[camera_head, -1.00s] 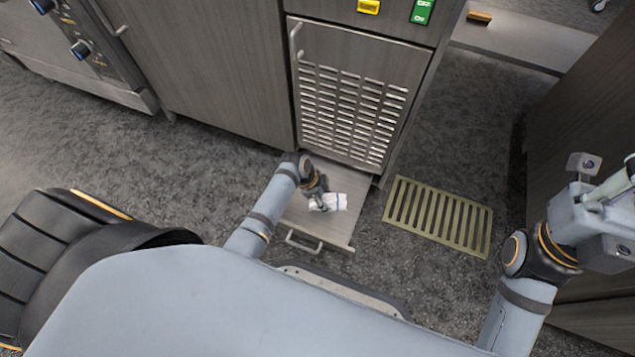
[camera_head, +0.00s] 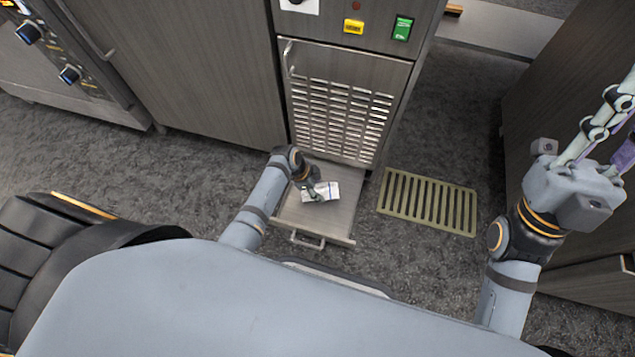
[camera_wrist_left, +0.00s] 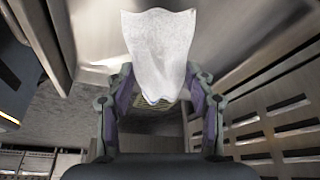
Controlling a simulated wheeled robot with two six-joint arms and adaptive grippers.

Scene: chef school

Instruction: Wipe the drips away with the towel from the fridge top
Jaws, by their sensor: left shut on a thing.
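My left gripper (camera_head: 312,194) is shut on a white towel (camera_head: 325,191). It holds the towel low over the pulled-out metal drawer (camera_head: 318,217) at the foot of the cabinet. I cannot tell whether the towel touches the drawer's surface. In the left wrist view the towel (camera_wrist_left: 160,50) hangs between the two fingers (camera_wrist_left: 160,100). No drips can be made out; the towel and arm cover part of the drawer. My right gripper (camera_head: 606,130) is raised at the right edge, partly cut off, with no object seen in it.
The cabinet's slatted door (camera_head: 340,105) stands behind the drawer, below a panel with yellow and green switches. A brass floor grate (camera_head: 428,203) lies to the right. A dark wooden cabinet (camera_head: 555,95) stands at the far right. Grey floor is open at left.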

